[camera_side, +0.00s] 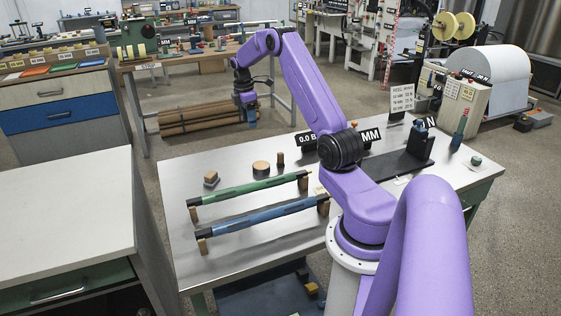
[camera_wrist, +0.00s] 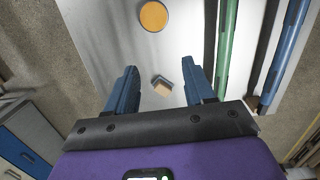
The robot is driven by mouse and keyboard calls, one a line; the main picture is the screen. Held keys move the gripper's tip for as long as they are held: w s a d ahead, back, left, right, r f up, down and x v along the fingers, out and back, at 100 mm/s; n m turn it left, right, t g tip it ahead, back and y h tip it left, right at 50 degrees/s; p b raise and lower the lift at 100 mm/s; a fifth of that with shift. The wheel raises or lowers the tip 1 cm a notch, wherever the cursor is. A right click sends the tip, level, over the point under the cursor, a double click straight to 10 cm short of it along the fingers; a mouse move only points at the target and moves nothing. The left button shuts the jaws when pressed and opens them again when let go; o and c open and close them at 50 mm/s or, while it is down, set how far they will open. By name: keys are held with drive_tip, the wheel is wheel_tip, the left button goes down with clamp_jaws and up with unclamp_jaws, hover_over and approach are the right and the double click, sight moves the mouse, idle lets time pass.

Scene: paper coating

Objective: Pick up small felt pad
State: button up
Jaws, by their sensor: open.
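A small grey and tan block, which looks like the small felt pad (camera_side: 211,179), lies on the near-left part of the metal table. In the wrist view the pad (camera_wrist: 162,87) sits tilted in the picture, between and below the two blue fingers, apart from both. My gripper (camera_side: 251,118) hangs high above the far-left side of the table in the side view. In the wrist view my gripper (camera_wrist: 161,78) is open with nothing between its fingers.
A round tan disc (camera_side: 261,168) lies beside the pad, with a small brown cylinder (camera_side: 280,158) behind it. A green bar (camera_side: 248,189) and a blue bar (camera_side: 265,217) rest on wooden blocks nearer the front. A black stand (camera_side: 405,155) is at the right.

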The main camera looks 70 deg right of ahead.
hover_over(280, 153)
drive_tip(key=w, duration=0.2)
wheel_tip(280, 153, down, 3)
drive_tip(key=f, duration=0.4)
drive_tip(key=s+f, duration=0.1)
drive_tip(key=f, duration=0.7)
drive_tip(key=shift+s+d, duration=0.15)
drive_tip(key=shift+s, duration=0.05)
drive_tip(key=shift+s+f, duration=0.2)
drive_tip(key=shift+f, duration=1.1)
drive_tip(key=shift+s+f, duration=0.15)
drive_tip(key=shift+f, duration=1.15)
clamp_jaws()
